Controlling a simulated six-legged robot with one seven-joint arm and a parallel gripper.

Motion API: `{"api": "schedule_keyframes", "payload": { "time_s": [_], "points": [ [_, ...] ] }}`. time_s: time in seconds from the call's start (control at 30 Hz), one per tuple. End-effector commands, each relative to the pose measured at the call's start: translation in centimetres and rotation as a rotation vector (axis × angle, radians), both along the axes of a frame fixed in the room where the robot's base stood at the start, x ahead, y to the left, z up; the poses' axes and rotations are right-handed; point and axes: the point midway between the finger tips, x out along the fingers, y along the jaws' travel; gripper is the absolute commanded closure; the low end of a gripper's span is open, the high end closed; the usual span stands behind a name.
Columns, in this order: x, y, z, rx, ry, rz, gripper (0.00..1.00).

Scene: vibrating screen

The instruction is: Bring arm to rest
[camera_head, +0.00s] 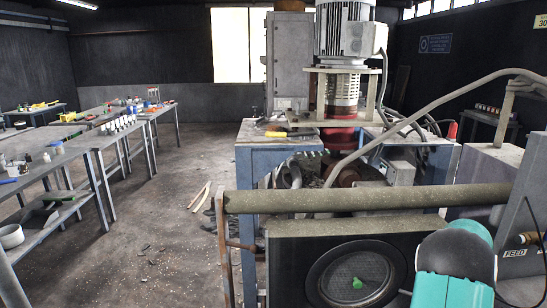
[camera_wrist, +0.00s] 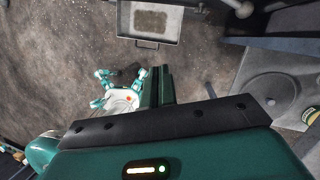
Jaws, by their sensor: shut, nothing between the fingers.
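My arm shows as a teal and dark rounded link at the lower right of the head view, in front of the vibrating screen machine (camera_head: 330,222). My gripper (camera_wrist: 158,72) is in the middle of the wrist view. Its two dark fingers lie side by side, shut, with nothing between them. The fingers stand over the floor, apart from any object. My gripper's tips cannot be made out in the head view.
A metal tray (camera_wrist: 177,24) holding brown material shows at the top of the wrist view. A round-faced panel (camera_head: 356,272) and a grey pipe (camera_head: 365,199) stand close ahead. Workbenches (camera_head: 70,152) line the left; the floor (camera_head: 180,215) between is mostly clear, with scattered debris.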

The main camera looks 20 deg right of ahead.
Motion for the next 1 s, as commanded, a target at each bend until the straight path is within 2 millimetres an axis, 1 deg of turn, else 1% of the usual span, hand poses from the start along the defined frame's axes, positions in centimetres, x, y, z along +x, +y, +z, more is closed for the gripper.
{"api": "schedule_keyframes", "payload": {
  "time_s": [0.03,0.07,0.17,0.2,0.27,0.3,0.37,0.4,0.47,0.5,0.63,0.7,0.77,0.8,0.87,0.9,1.0],
  "points": [
    [0.6,1.3,1.4,-0.017,-0.015,0.058,1.00],
    [0.8,2.1,2.1,-0.027,-0.024,0.095,1.00],
    [1.7,5.3,4.9,-0.069,-0.058,0.246,1.00],
    [2.0,6.9,6.2,-0.092,-0.074,0.321,1.00],
    [2.4,9.5,8.1,-0.129,-0.100,0.441,1.00],
    [2.5,11.3,9.4,-0.154,-0.117,0.525,1.00],
    [2.5,14.0,11.1,-0.192,-0.141,0.649,1.00],
    [2.5,15.8,12.2,-0.219,-0.157,0.736,1.00],
    [2.2,18.5,13.8,-0.260,-0.180,0.861,1.00],
    [1.9,20.2,14.7,-0.289,-0.196,0.946,1.00],
    [0.5,25.8,17.5,-0.385,-0.244,1.226,1.00],
    [-0.5,28.6,18.8,-0.441,-0.267,1.378,1.00],
    [-1.5,30.9,19.7,-0.493,-0.286,1.506,1.00],
    [-2.3,32.4,20.3,-0.528,-0.297,1.594,1.00],
    [-3.5,34.6,20.9,-0.581,-0.312,1.725,1.00],
    [-4.4,35.9,21.3,-0.619,-0.319,1.811,1.00],
    [-6.8,39.0,22.1,-0.717,-0.336,2.027,1.00]
  ]
}}
